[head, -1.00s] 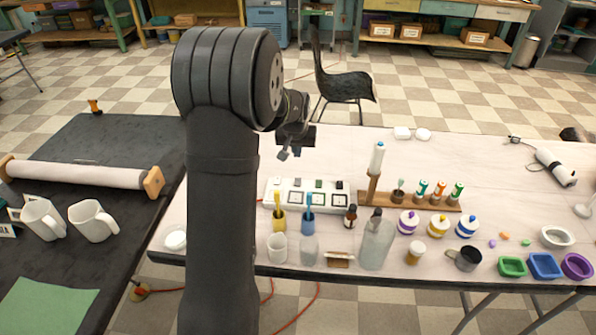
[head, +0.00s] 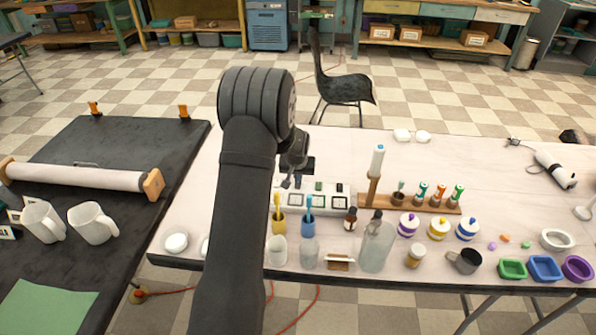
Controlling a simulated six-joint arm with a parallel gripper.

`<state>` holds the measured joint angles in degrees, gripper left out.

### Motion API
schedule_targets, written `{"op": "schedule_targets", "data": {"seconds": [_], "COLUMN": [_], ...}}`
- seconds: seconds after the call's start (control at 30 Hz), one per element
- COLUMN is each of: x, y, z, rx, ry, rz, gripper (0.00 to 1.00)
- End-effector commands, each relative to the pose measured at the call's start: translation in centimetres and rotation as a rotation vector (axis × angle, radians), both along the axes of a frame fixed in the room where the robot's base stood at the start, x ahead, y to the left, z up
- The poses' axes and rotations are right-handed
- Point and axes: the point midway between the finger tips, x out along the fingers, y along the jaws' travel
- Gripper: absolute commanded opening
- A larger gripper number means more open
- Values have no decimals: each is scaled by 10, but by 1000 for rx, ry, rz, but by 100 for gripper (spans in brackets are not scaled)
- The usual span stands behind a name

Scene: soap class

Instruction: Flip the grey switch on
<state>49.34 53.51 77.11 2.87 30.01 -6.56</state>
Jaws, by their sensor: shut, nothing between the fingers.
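A white switch panel (head: 350,192) lies on the white table behind the cups, with a row of small switches and dark-outlined squares along it. A green switch (head: 318,186) and a dark switch (head: 339,188) show on it. I cannot pick out the grey switch for certain; the panel's left part is partly hidden by my arm and gripper. My gripper (head: 291,184) is shut and empty, pointing down at the panel's left part. From this view I cannot tell whether it touches the panel.
A yellow cup (head: 279,224) and a blue cup (head: 308,226) with toothbrushes stand just in front of the panel. A wooden rack (head: 375,190) adjoins the panel's right end. The table behind is mostly clear.

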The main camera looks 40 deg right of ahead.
Motion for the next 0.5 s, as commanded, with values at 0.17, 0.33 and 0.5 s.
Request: {"op": "schedule_targets", "data": {"seconds": [0.17,0.33,0.5], "x": [0,0,2], "y": [0,0,-1], "z": [-1,-2,-6], "rx": [0,0,0], "ry": [0,0,0], "rz": [0,0,0], "gripper": [0,0,0]}}
